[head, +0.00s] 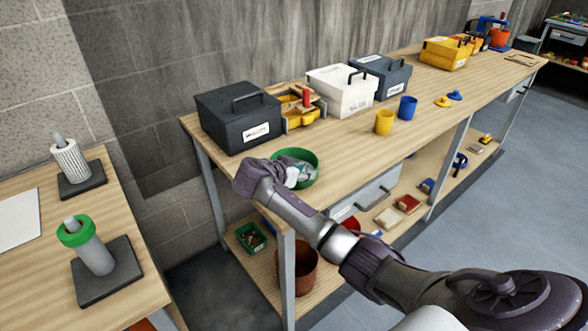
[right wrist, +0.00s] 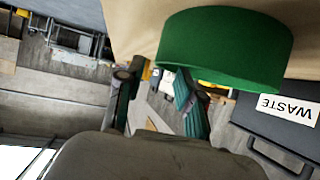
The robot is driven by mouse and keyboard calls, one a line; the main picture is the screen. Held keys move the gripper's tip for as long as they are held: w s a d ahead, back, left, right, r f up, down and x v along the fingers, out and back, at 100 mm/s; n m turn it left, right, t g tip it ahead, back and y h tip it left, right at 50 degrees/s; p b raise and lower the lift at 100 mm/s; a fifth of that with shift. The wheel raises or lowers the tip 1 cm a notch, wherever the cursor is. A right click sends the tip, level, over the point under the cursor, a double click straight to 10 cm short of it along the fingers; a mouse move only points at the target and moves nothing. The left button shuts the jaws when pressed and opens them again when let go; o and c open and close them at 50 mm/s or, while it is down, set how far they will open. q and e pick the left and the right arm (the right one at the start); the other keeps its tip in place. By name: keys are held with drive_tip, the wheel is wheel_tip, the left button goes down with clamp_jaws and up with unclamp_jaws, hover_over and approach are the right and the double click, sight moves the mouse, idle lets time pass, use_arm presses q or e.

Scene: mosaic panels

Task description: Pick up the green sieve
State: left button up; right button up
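The green sieve (head: 312,160) is a round green rim on the front left part of the long workbench. In the right wrist view the green sieve (right wrist: 225,45) fills the upper right, its curved wall close to the fingers. My right gripper (head: 293,172) is over the sieve's near left side and hides part of it. In the right wrist view my right gripper (right wrist: 158,76) has its fingers apart, one just below the sieve's edge. I cannot tell whether that finger touches it. My left gripper is not in view.
A dark box (head: 238,118) labelled WASTE, a yellow organizer (head: 300,117) and a white box (head: 340,90) stand behind the sieve. Yellow (head: 384,122) and blue cups (head: 407,107) stand to the right. Open bench top (head: 345,145) lies between. A side table (head: 125,225) is at left.

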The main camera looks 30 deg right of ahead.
sight(311, 182)
drive_tip(key=p+x, duration=0.1)
drive_tip(key=x, duration=0.3)
drive_tip(key=shift+d+f, duration=0.25)
drive_tip(key=shift+f, duration=0.05)
clamp_jaws()
